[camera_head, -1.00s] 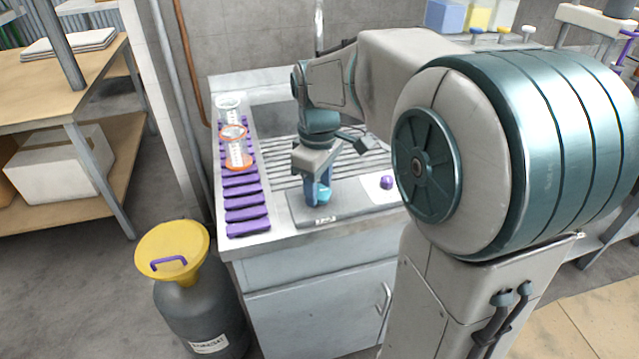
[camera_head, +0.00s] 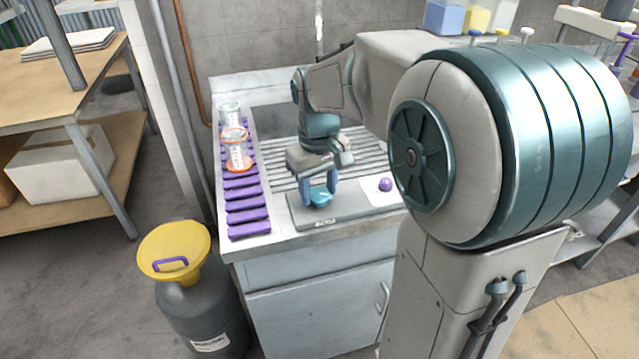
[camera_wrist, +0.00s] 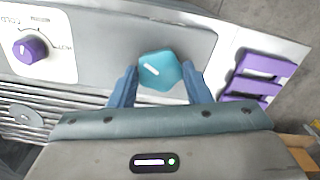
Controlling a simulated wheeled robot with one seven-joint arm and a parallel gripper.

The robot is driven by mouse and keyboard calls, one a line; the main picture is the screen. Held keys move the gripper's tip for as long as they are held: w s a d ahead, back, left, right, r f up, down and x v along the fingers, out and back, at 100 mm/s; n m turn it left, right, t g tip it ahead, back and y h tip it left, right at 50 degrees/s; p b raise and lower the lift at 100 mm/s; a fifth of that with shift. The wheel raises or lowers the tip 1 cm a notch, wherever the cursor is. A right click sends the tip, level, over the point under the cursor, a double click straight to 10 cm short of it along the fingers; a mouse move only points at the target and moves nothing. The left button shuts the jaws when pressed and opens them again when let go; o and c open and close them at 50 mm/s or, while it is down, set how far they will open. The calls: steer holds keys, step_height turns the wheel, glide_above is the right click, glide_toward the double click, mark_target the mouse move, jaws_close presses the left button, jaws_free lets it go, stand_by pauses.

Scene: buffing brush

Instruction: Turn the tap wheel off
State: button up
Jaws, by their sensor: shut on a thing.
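The tap wheel (camera_head: 320,197) is a teal, blunt-cornered knob on a grey panel (camera_head: 345,210) at the front edge of the sink counter. In the wrist view my gripper (camera_wrist: 159,80) is shut on the wheel's sides. The wheel's underside and stem are hidden.
A purple knob (camera_head: 385,184) sits on a white plate to the right of the wheel. Purple racks (camera_head: 248,215) with orange-rimmed beakers (camera_head: 237,148) line the counter's left side. A ribbed drainer lies behind the panel. A yellow funnel (camera_head: 172,250) tops a grey drum at front left.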

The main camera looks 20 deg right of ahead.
mark_target(319, 194)
steer(key=m+p, duration=0.1)
steer(key=m, duration=0.5)
steer(key=shift+r+m, duration=0.1)
steer(key=shift+m, duration=0.2)
steer(key=m+p, duration=0.1)
steer(key=m, duration=0.4)
steer(key=shift+m, duration=0.4)
steer(key=o, duration=1)
step_height(319, 194, up, 14)
steer(key=p, duration=0.1)
